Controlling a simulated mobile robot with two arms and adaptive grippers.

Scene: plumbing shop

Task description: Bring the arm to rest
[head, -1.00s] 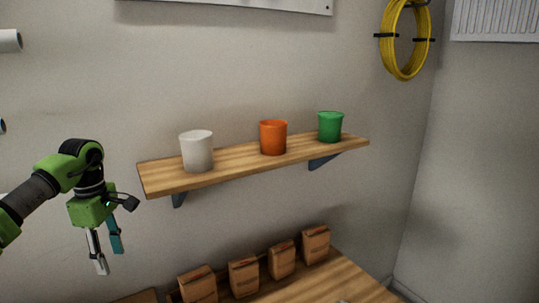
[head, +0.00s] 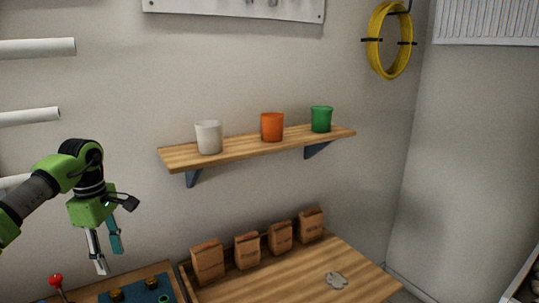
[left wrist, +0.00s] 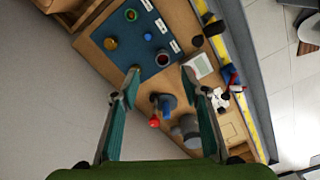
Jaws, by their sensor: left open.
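My left gripper (head: 108,254) hangs with its fingers pointing down at the left of the head view, in front of the wall. Its two fingers are apart with nothing between them. In the left wrist view the open fingers (left wrist: 165,95) show above a wooden bench (left wrist: 95,45), which lies well beyond them. My right gripper is not in either view.
A wall shelf (head: 240,150) holds a white cup (head: 209,137), an orange cup (head: 272,127) and a green cup (head: 321,119). Below, several brown paper bags (head: 208,262) stand along a wooden table (head: 300,280). A blue mat (left wrist: 145,55) carries small parts.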

